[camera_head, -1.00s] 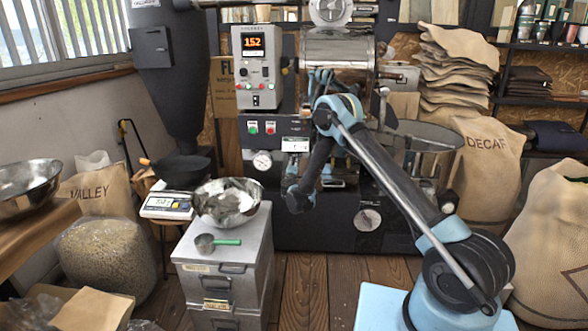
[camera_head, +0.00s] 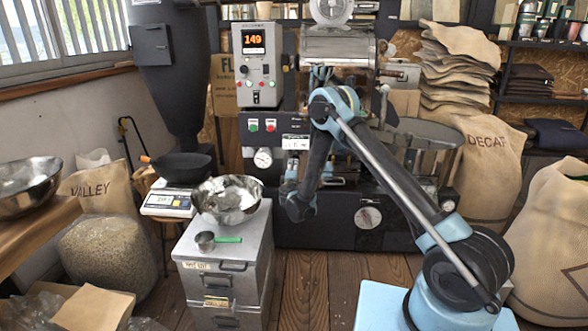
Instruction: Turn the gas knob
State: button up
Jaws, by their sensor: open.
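The coffee roaster has a dark front panel (camera_head: 274,141) with green and red buttons, a white label and a round gauge (camera_head: 263,158) at its lower left. I cannot pick out the gas knob for certain; my arm covers part of the panel beside the gauge. My gripper (camera_head: 291,172) is at the low end of my bent arm, in front of the roaster and just right of the gauge. Its fingertips are small and mostly hidden. It is open, and I see nothing held. I cannot tell whether it touches the panel.
A control box (camera_head: 258,65) reads 149. A steel bowl (camera_head: 227,200) and a green-handled scoop (camera_head: 208,240) sit on a grey cabinet (camera_head: 245,262) left of my arm. The cooling tray (camera_head: 425,133) is at right. Wooden floor (camera_head: 303,285) is bare in front of the roaster.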

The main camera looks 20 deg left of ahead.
jog(key=shift+v, duration=2.45)
